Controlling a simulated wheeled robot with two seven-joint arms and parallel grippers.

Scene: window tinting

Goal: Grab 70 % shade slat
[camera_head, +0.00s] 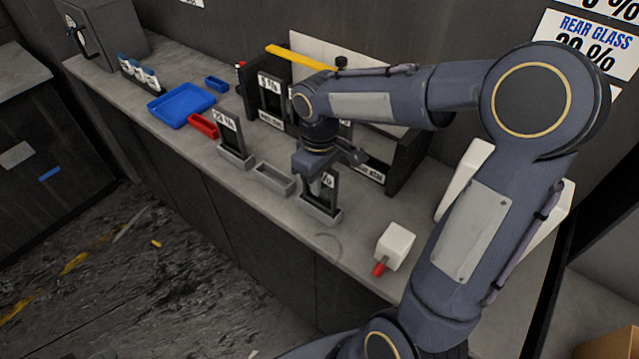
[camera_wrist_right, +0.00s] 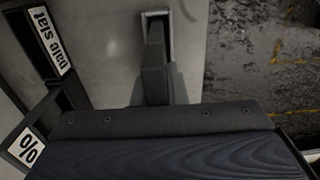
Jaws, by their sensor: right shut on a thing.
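My right gripper (camera_head: 325,172) is low over the counter and shut on the top of a dark slat (camera_head: 322,195). The slat stands upright in a small grey holder (camera_head: 322,215). Its white label is mostly hidden by the gripper, so I cannot read its number. Another dark slat (camera_head: 230,138) with a white percent label stands in a grey holder to the left. My left gripper is not in view.
An empty grey holder (camera_head: 274,178) sits between the two slat holders. A dark rack (camera_head: 270,95) with labelled slots stands behind. A blue tray (camera_head: 180,105) and red tray (camera_head: 203,125) are left; a white block (camera_head: 397,243) with a red part is right.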

